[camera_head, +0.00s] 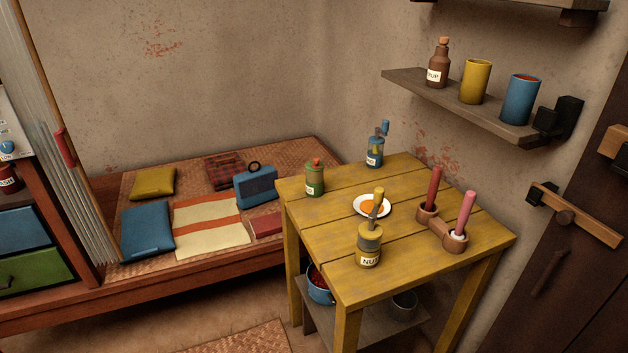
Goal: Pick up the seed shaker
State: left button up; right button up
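No label that I can read says seed, so I cannot tell for certain which container is the seed shaker. A small green container with a red top (315,179) and a pale label stands at the left back of the yellow table (350,275). A blue-and-clear bottle with a blue top (375,150) stands at the back edge. All three are upright. Neither of my grippers is in view.
A wall shelf (490,117) with a bottle and two cups hangs behind. A low bed (150,271) with cushions is left.

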aim_at(314, 178)
jog(key=i+j, duration=0.1)
jog(key=j, duration=0.5)
jog(key=i+j, duration=0.1)
jog(key=j, duration=0.5)
jog(key=i+j+z, duration=0.1)
jog(key=j, duration=0.5)
jog(key=i+j, duration=0.1)
jog(key=j, duration=0.55)
jog(key=i+j, duration=0.1)
jog(key=j, duration=0.5)
jog(key=z, duration=0.05)
